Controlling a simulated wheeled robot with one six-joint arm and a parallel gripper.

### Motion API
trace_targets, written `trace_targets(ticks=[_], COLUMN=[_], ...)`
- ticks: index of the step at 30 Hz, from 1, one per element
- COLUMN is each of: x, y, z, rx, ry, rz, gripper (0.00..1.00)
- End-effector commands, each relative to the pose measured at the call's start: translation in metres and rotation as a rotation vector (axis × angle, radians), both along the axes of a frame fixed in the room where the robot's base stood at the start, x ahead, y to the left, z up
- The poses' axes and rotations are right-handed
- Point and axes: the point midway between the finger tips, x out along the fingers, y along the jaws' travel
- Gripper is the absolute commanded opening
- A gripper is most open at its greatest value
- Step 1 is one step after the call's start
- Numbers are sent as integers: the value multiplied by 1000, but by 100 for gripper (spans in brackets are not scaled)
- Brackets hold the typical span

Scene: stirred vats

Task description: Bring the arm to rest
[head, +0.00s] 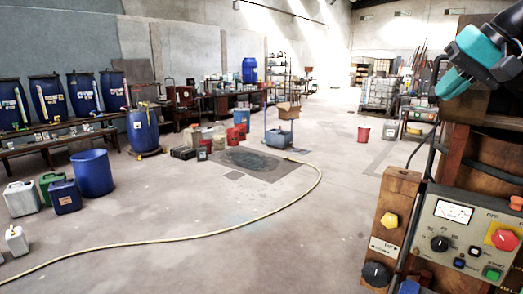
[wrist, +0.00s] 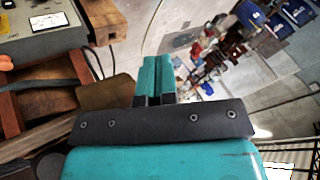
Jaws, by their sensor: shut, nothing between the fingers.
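My gripper (head: 447,86) is teal and black and sits high at the right of the head view, raised in the air near the wooden control stand. Its fingertips point down and left. In the wrist view the two teal fingers (wrist: 157,63) lie side by side, shut, with nothing between them. My gripper appears apart from the stand, though how far in depth I cannot tell.
A control panel (head: 470,237) with a dial, knob and red button stands at the front right, beside a wooden post (head: 395,215). A yellow hose (head: 225,224) crosses the floor. Blue vats (head: 50,97) line the left wall. The middle floor is open.

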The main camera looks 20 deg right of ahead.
Motion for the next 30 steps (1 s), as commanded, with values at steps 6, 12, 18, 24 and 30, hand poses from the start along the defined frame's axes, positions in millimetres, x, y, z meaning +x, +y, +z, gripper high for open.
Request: trace_targets(ticks=[6,12,18,24,30], x=[31,-9,-81,-123,-128], y=[143,256,315,326,327], z=[-92,-179,-255,-290,-293], rx=[16,-34,-132,-202,-213], ry=[46,120,193,228,234], rz=[382,727,1036,1192,1212], gripper=[0,0,0,0,0])
